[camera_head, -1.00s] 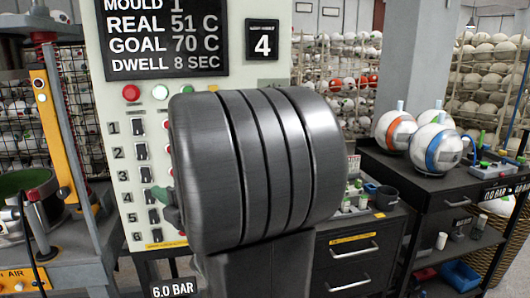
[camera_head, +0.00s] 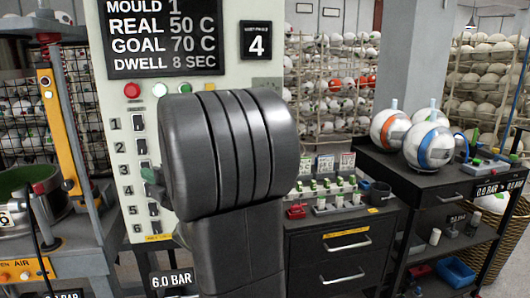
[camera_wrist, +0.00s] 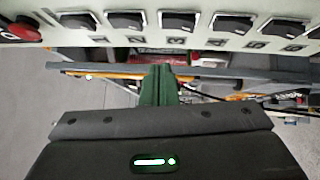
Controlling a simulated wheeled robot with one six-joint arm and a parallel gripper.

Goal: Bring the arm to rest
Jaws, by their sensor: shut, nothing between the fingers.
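My gripper (camera_wrist: 158,88) shows in the wrist view as green fingers shut together with nothing between them. It points toward the pale control panel (camera_wrist: 70,33), whose row of black switches runs across the top. I see a gap in the picture between the fingertips and the switches, but cannot tell its depth. In the head view my dark arm covers most of the gripper; only a bit of green (camera_head: 150,177) shows at its left, in front of the panel (camera_head: 130,215).
A black screen (camera_head: 163,38) on the panel reads REAL 50 C, GOAL 70 C. A press (camera_head: 60,120) stands left. A dark drawer cabinet (camera_head: 340,245) with small items on top stands right of my arm.

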